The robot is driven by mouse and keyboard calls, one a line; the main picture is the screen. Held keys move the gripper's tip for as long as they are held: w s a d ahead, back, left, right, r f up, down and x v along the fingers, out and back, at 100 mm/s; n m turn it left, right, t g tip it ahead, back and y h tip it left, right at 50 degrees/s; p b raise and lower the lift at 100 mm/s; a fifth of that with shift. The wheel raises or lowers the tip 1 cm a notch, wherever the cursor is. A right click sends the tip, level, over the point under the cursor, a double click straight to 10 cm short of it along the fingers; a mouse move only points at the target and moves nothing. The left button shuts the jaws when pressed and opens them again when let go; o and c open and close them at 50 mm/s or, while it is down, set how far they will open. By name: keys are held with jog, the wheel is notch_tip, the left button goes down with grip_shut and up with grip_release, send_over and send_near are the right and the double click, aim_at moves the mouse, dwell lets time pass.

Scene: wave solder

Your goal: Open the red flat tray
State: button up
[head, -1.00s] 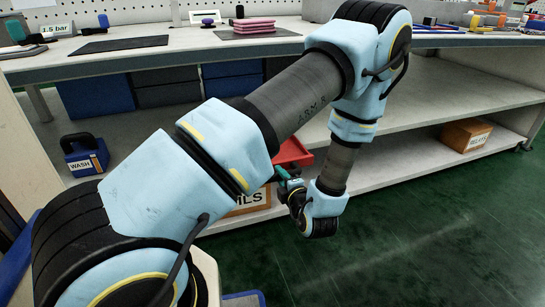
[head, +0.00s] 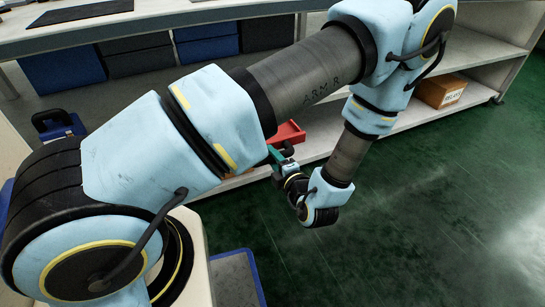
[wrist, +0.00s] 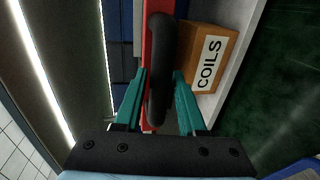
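The red flat tray (head: 290,132) shows partly behind my arm in the head view, at the shelf unit's lower shelf. In the wrist view a narrow red strip of it (wrist: 147,50) shows beside its thick black bar handle (wrist: 160,75). My gripper (wrist: 159,75) has two green fingers, spread apart, one on each side of the handle. I cannot tell whether either finger touches it. In the head view the gripper (head: 276,156) is at the tray's front, partly hidden by my arm. Most of the tray is hidden.
A brown box labelled COILS (wrist: 207,58) stands close beside the right finger. A blue wash container (head: 58,125) and another brown box (head: 440,91) are on the lower shelf (head: 400,122). The green floor (head: 420,200) in front is clear.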

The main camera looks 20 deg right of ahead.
jog(key=shift+o, duration=1.4)
jog(key=p+v, duration=0.1)
jog(key=v, duration=0.9)
jog(key=shift+s+p, duration=0.4)
